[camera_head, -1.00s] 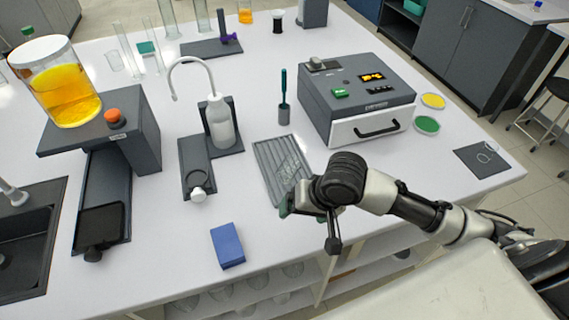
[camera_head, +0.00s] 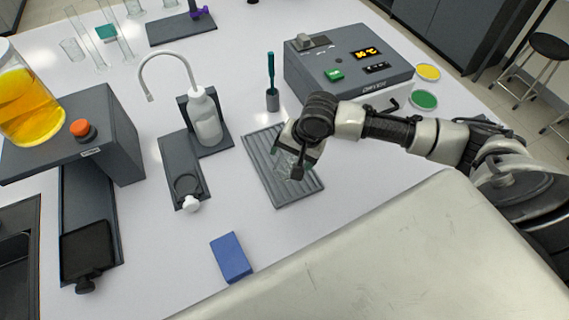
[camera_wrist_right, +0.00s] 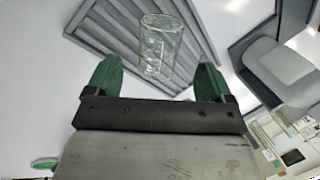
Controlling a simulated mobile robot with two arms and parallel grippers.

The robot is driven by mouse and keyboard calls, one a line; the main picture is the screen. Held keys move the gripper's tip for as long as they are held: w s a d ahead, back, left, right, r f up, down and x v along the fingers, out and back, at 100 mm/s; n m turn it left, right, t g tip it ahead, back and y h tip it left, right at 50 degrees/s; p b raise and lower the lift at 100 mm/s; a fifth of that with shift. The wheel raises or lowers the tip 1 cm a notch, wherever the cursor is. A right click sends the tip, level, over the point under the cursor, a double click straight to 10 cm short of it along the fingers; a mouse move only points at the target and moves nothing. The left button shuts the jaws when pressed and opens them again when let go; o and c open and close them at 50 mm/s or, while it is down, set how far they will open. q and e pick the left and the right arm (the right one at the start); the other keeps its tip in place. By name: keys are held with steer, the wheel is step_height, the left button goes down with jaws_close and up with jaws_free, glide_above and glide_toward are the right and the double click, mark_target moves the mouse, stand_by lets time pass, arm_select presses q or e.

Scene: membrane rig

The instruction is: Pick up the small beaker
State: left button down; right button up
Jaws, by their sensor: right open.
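A small clear glass beaker (camera_wrist_right: 160,45) stands on the grey ribbed tray (camera_wrist_right: 100,22). In the right wrist view it is ahead of and between my green fingertips, and the fingers are not closed on it. My right gripper (camera_wrist_right: 157,78) is open and empty. In the head view my right gripper (camera_head: 297,162) is over the ribbed tray (camera_head: 262,160), and the wrist and fingers largely hide the beaker there. My left gripper is not in view.
A white wash bottle (camera_head: 206,118) and a holder with a white knob (camera_head: 190,203) stand left of the tray. A grey instrument (camera_head: 345,65) is behind it, a teal-handled tool in a cup (camera_head: 272,98) nearer. A blue block (camera_head: 231,256) lies near the front edge.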

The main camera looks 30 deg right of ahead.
mark_target(289, 161)
steer(key=p+x, duration=0.1)
steer(key=x, duration=0.2)
steer(key=shift+f, duration=0.3)
steer(key=shift+w+f, duration=0.1)
steer(key=shift+f, duration=0.25)
steer(key=shift+a+f, duration=0.1)
steer(key=shift+f, duration=0.1)
steer(key=shift+w, duration=0.1)
steer(key=shift+c, duration=0.8)
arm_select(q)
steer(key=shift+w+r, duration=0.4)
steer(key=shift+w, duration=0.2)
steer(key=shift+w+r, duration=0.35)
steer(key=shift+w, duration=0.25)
arm_select(e)
steer(key=c, duration=0.9)
steer(key=shift+r, duration=0.1)
